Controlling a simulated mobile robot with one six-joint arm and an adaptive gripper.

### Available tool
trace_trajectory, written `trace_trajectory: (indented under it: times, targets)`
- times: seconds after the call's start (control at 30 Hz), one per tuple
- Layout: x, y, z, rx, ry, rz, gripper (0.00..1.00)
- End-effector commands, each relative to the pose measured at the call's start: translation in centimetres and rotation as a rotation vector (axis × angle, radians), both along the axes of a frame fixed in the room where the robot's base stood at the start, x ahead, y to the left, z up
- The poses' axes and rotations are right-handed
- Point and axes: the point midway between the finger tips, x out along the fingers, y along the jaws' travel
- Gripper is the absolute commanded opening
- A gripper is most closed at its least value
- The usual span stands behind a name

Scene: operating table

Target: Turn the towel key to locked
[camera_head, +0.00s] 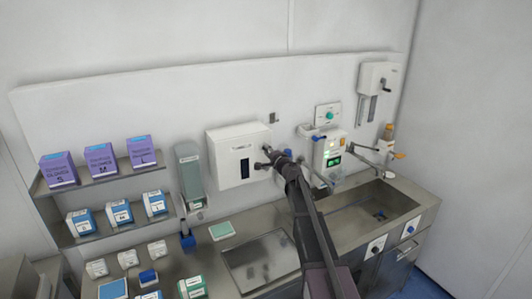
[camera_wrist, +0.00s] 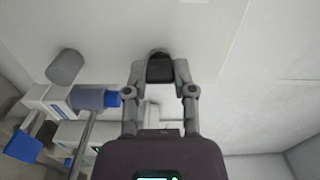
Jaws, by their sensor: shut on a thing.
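The white towel dispenser (camera_head: 226,148) is mounted on the back wall, with a dark vertical window in its front. My gripper (camera_head: 265,157) is at the right part of the dispenser's front, and its fingers cover that spot. In the wrist view my gripper (camera_wrist: 160,70) has its fingertips closed around a small dark piece, which looks like the towel key (camera_wrist: 160,66), against a pale surface. The key cannot be made out in the head view, and its turned position cannot be read.
A soap unit with a green display (camera_head: 332,160) is close right of my arm. A grey-green dispenser (camera_head: 191,172) hangs on the left. Purple glove boxes (camera_head: 101,160) stand on a shelf. A sink (camera_head: 372,212) is below right, with taps above it.

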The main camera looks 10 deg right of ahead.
Motion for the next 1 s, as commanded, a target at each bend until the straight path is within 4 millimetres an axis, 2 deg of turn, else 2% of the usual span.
trace_trajectory:
  times: [0.23, 0.63, 0.67, 0.77, 1.0]
  targets:
    - [-0.05, 0.14, -0.02, 0.066, 0.022, 0.004, 0.0]
    - [-0.06, 0.14, -0.02, 0.073, 0.024, 0.004, 0.0]
    - [-0.05, 0.14, -0.02, 0.073, 0.024, 0.004, 0.37]
    - [-0.05, 0.12, -0.02, 0.073, 0.024, 0.003, 0.67]
    - [-0.02, 0.03, -0.01, 0.072, 0.024, 0.001, 0.69]
